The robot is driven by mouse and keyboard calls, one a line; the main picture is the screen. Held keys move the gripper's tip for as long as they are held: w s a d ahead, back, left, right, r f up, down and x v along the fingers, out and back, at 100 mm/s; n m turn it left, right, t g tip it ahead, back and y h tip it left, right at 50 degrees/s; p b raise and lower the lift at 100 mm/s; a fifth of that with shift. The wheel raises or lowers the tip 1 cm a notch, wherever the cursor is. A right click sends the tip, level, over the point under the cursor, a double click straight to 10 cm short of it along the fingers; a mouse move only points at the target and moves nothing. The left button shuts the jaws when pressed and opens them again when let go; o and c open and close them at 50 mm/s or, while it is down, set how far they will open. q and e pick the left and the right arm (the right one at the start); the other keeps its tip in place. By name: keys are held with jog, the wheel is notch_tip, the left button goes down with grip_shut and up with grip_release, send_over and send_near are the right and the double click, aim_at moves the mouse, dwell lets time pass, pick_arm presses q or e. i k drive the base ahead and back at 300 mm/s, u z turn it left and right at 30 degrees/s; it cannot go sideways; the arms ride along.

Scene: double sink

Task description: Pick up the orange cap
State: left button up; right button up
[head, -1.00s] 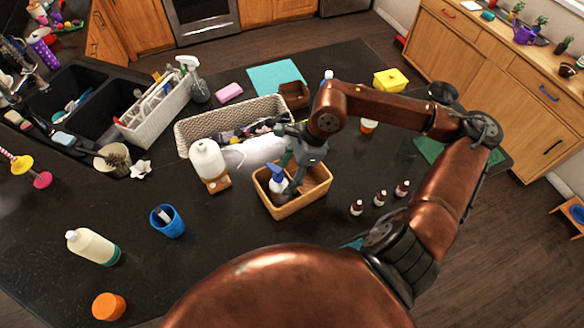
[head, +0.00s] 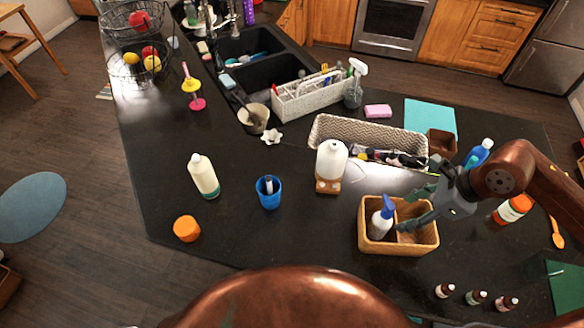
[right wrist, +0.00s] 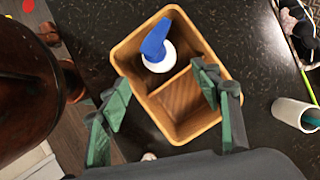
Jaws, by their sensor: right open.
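The orange cap (head: 187,228) lies on the black counter near its front left edge in the head view, apart from everything else. My right gripper (head: 414,212) is far to its right, over a tan divided box (head: 398,246). In the right wrist view the right gripper (right wrist: 160,105) is open, its green-padded fingers spread over the box (right wrist: 183,128), with nothing between them. A white bottle with a blue pump (right wrist: 155,45) stands in one compartment. The cap is not in the right wrist view. My left gripper is not in view.
A white bottle with a green base (head: 204,176) and a blue cup (head: 268,190) stand near the cap. A white jug (head: 331,160) and a wicker basket (head: 322,128) are further right. Small brown bottles (head: 475,297) stand at the front right. Counter around the cap is clear.

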aim_at(186, 228)
jog(key=u, duration=1.4)
